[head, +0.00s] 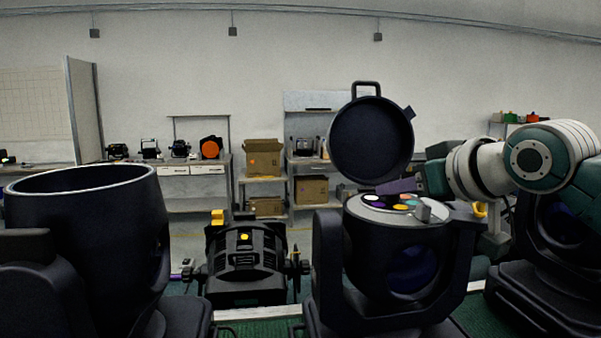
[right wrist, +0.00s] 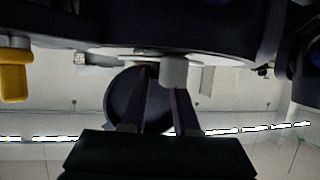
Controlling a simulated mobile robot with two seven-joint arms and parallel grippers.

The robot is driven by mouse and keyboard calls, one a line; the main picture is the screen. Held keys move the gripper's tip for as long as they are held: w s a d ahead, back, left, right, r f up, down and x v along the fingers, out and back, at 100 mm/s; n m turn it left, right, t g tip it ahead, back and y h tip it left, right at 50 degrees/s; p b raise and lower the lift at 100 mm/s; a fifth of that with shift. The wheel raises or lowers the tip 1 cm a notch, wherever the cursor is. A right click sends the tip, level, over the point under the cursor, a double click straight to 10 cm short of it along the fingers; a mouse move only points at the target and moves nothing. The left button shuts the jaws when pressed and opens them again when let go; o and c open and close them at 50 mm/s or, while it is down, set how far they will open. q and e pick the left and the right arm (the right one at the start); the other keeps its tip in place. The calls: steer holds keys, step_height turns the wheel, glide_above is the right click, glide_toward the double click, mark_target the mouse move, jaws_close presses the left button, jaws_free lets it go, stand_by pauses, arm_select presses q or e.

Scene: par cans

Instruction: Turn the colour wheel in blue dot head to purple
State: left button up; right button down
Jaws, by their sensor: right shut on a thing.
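A dark moving head (head: 345,260) stands right of centre in the head view with its round lid (head: 371,140) swung open. I cannot make out a blue dot on it. Its colour wheel (head: 386,209) lies exposed on top, with white, yellow, orange, pink and purple filters showing. My right gripper (head: 400,186) reaches in from the right, just above the wheel. In the right wrist view its fingers (right wrist: 166,98) are shut on what looks like a grey peg (right wrist: 173,70). My left gripper is not in view.
A fixture with a yellow dot (head: 240,262) stands to the left of the head. A large dark open-topped housing (head: 120,230) fills the left foreground. Another dark fixture (head: 535,290) stands close on the right. Benches with boxes (head: 262,158) line the back wall.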

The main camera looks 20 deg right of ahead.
steer(key=shift+d+f+n+y+b, duration=0.1)
steer(key=shift+d+n+y+b, duration=0.25)
steer(key=shift+n+y, duration=0.25)
steer(key=n+y+b, duration=0.2)
steer(key=b, duration=0.1)
steer(key=n+g+y+b, duration=0.1)
steer(key=n+y+b, duration=0.1)
steer(key=y+b, duration=0.1)
steer(key=shift+w+d+f+b, duration=0.15)
steer(key=shift+f+b, duration=0.05)
steer(key=shift+b, duration=0.45)
steer(key=shift+r+n+g+y+b, duration=0.25)
steer(key=shift+n+g+y+b, duration=0.8)
steer(key=shift+n+y, duration=0.4)
steer(key=shift+w+n+g+y, duration=0.1)
steer(key=shift+n+g+y, duration=0.15)
steer(key=shift+n+g, duration=0.15)
steer(key=shift+n+b, duration=0.35)
steer(key=shift+b, duration=0.15)
steer(key=shift+d+f+g+y, duration=0.1)
steer(key=shift+f+g+y, duration=0.05)
steer(key=shift+g+y, duration=0.15)
steer(key=c, duration=0.7)
jaws_free()
steer(key=shift+o, duration=0.2)
